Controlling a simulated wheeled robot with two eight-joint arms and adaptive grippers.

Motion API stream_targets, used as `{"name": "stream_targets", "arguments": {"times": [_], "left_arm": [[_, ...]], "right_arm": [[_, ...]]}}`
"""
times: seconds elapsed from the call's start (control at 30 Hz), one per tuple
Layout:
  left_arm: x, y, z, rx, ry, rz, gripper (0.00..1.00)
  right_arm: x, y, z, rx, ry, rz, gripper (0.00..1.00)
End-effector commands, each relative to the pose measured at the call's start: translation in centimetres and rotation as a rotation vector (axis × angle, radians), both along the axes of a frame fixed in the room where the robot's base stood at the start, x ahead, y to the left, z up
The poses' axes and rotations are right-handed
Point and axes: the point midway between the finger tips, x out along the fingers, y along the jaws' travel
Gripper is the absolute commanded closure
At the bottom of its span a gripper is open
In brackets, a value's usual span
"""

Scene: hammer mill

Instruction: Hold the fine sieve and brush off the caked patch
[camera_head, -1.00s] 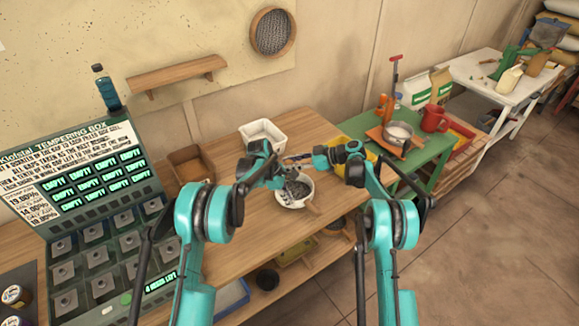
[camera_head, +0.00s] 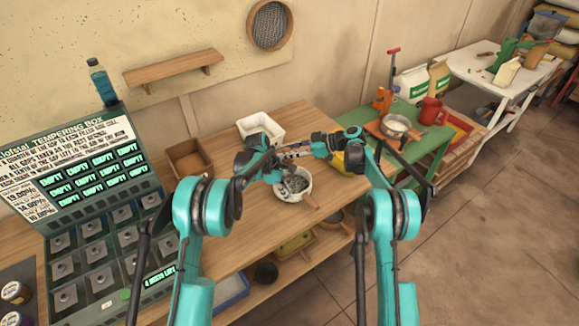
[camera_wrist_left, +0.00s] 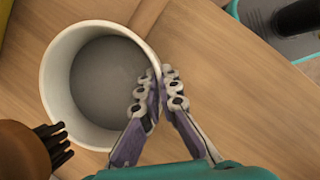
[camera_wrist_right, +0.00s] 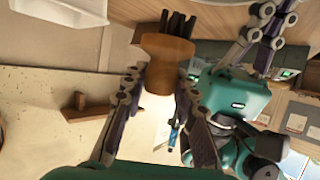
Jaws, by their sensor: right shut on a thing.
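The fine sieve (camera_head: 284,198) is a round white-walled pan with a grey floor (camera_wrist_left: 95,75) and a wooden handle, on the wooden bench. My left gripper (camera_head: 288,178) is at its rim; in the left wrist view its fingers (camera_wrist_left: 160,85) straddle the wall, one inside and one outside. Whether they press on it is unclear. My right gripper (camera_head: 296,152) is shut on the brush (camera_wrist_right: 166,60), which has a brown body and dark bristles. In the left wrist view the brush (camera_wrist_left: 22,150) is beside the sieve, apart from its floor. I cannot make out a caked patch.
A white tub (camera_head: 262,126) and a wooden box (camera_head: 190,158) stand at the back of the bench. The tempering box (camera_head: 90,200) is at left. A green table (camera_head: 425,140) with a pan and a red mug (camera_head: 432,110) stands at right. The bench's front right is clear.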

Motion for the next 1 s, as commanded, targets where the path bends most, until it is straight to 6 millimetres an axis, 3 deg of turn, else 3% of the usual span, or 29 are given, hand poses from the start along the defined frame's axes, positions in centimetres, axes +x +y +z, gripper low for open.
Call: {"name": "stream_targets", "arguments": {"times": [0.03,0.1,0.53,1.0], "left_arm": [[0.0,0.0,0.0,0.0,0.0,0.0,0.9],[0.0,0.0,0.0,0.0,0.0,0.0,0.71],[0.1,0.4,0.9,0.0,0.0,0.001,0.71],[0.6,3.9,9.4,0.0,0.001,0.001,0.71]], "right_arm": [[0.0,0.0,0.0,0.0,0.0,0.0,1.0],[0.0,0.0,0.0,0.0,0.0,0.0,1.0],[0.0,0.0,0.0,0.0,0.0,0.0,1.0],[0.0,0.0,0.0,0.0,0.0,0.0,1.0]]}}
